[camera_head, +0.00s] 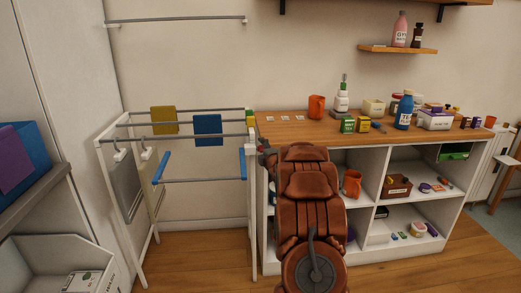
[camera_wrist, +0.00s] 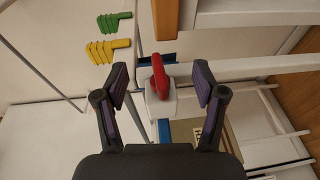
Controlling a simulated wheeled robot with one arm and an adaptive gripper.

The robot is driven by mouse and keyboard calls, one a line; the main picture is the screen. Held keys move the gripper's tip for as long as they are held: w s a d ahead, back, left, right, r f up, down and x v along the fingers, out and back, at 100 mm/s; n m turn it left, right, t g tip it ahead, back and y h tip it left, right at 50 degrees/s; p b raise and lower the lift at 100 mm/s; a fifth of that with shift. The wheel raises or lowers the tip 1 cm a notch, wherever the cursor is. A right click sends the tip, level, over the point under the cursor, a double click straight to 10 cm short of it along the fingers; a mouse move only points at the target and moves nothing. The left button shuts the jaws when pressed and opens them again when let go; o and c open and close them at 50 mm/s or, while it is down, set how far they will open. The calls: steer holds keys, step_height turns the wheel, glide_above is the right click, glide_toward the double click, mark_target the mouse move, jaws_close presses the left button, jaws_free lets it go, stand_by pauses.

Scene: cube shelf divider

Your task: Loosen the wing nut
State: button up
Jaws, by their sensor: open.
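The wing nut (camera_wrist: 158,78) is red and shows in the wrist view, standing out from a white block (camera_wrist: 160,103). It looks elongated, with its long side running roughly up and down the picture. My gripper (camera_wrist: 160,80) is open, with one dark finger on each side of the wing nut. Clear gaps show between both fingers and the nut; nothing is held. In the head view my brown arm hides most of the gripper, near the right end of the white drying rack (camera_head: 250,200).
A yellow cloth (camera_head: 164,120) and a blue cloth (camera_head: 208,130) hang on the rack. Right of it stands a white cube shelf (camera_head: 390,155), its wooden top crowded with bottles and boxes.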

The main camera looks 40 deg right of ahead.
steer(key=r+p, duration=0.1)
steer(key=p, duration=0.1)
steer(key=shift+y+p, duration=0.3)
steer(key=shift+p, duration=0.1)
steer(key=shift+f+g+p, duration=0.1)
steer(key=shift+g+p, duration=0.3)
steer(key=shift+p, duration=0.1)
steer(key=shift+f+b, duration=0.3)
steer(key=shift+f, duration=0.05)
steer(key=shift+f+b, duration=0.1)
steer(key=shift+b, duration=0.25)
